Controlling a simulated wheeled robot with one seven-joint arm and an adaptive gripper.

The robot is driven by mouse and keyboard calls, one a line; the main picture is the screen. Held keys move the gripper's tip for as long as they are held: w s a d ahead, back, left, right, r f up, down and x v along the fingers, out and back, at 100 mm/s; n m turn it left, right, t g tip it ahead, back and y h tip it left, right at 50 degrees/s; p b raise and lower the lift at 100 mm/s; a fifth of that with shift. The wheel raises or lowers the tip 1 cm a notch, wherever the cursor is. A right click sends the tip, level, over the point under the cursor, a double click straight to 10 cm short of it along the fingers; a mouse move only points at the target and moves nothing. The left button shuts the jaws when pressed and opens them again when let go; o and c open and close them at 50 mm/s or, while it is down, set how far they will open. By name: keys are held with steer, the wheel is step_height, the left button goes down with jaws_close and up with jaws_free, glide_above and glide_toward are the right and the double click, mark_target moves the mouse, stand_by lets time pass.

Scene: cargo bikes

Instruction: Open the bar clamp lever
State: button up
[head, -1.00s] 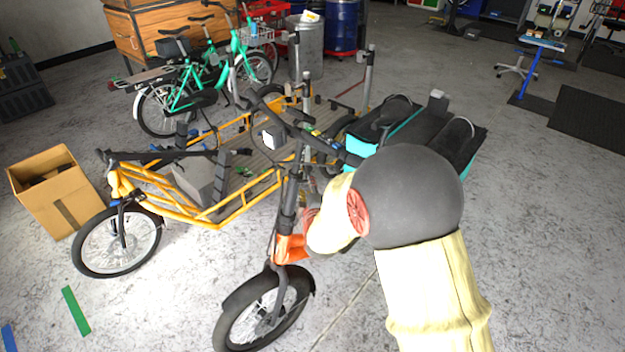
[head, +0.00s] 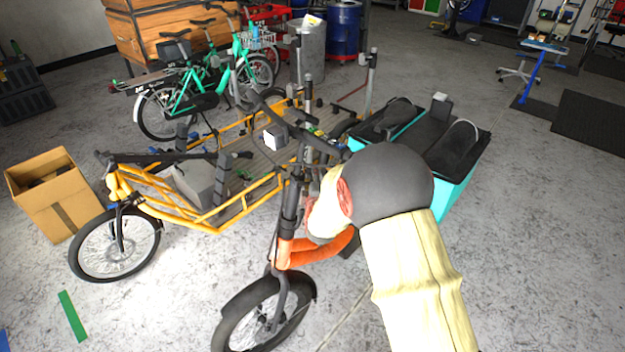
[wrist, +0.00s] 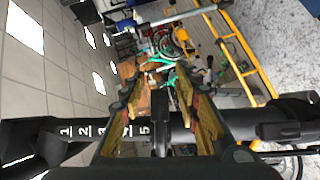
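The bike in front has an orange frame (head: 320,247) and a dark upright stem (head: 289,212). In the wrist view, a dark tube with white numbers (wrist: 105,131) crosses the picture. A narrow dark piece (wrist: 160,118), possibly the clamp lever, stands across that tube between my fingers. My gripper (wrist: 161,78) is open, with one yellowish-padded finger on each side of this piece. I cannot tell whether either finger touches it. In the head view my own arm covers the gripper and the clamp area.
A yellow cargo bike (head: 215,215) stands to the left, its handlebar close to the front bike. A cardboard box (head: 62,205) sits at far left. Turquoise cargo boxes (head: 455,185) with black covers stand behind my arm.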

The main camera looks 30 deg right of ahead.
steer(key=shift+w, duration=0.2)
steer(key=shift+c, duration=0.6)
jaws_close()
stand_by(0.4)
